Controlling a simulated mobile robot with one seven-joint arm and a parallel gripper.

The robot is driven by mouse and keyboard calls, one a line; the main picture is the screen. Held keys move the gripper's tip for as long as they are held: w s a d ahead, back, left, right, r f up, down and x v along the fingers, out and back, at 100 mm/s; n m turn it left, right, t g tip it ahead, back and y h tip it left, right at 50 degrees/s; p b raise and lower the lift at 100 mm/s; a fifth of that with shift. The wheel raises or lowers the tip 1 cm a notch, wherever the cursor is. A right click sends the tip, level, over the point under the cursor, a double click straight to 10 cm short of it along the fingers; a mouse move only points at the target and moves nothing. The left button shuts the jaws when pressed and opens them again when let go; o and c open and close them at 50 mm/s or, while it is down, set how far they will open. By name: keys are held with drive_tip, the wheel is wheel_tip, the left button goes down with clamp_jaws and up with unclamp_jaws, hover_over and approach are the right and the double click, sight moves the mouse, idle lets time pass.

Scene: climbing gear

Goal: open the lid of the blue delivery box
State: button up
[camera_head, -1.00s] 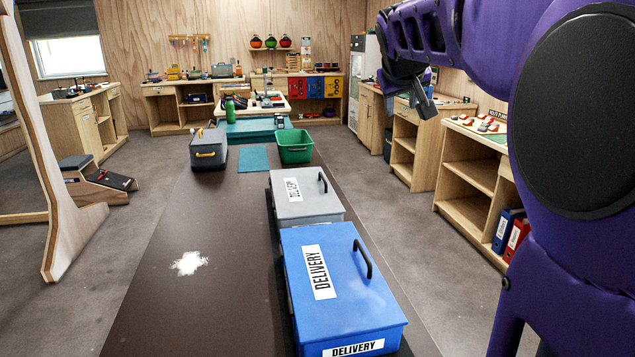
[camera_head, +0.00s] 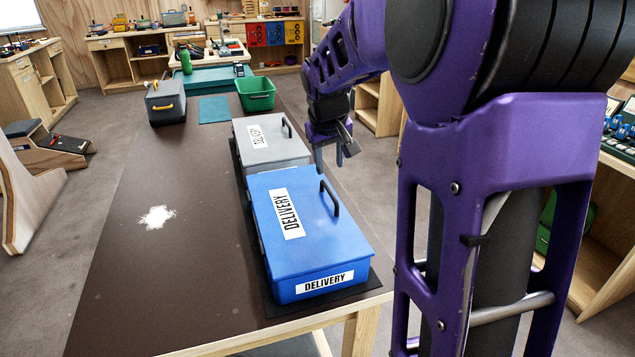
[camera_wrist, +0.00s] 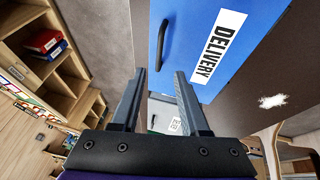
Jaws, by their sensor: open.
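The blue delivery box (camera_head: 307,250) stands on the near right part of the dark table, with its lid shut. The lid has a white DELIVERY label and a black handle (camera_head: 330,197) along its right side. My gripper (camera_head: 331,160) is open and empty, fingers pointing down, just beyond the handle near the box's far right corner. In the wrist view, my gripper (camera_wrist: 156,92) shows its two fingers apart, with the handle (camera_wrist: 163,45) ahead of them and the blue lid (camera_wrist: 190,60) above. No contact with the handle shows.
A grey delivery box (camera_head: 270,141) stands right behind the blue one. Farther back are a green bin (camera_head: 256,94) and a dark grey crate (camera_head: 165,103). The table's (camera_head: 140,260) left side is clear apart from a white patch. My arm covers the right side.

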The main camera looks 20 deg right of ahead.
sight(331, 193)
drive_tip(key=b+x, duration=0.1)
drive_tip(key=x, duration=1)
drive_tip(key=shift+w+f, duration=0.1)
drive_tip(key=shift+f, duration=0.1)
clamp_jaws()
idle(0.9)
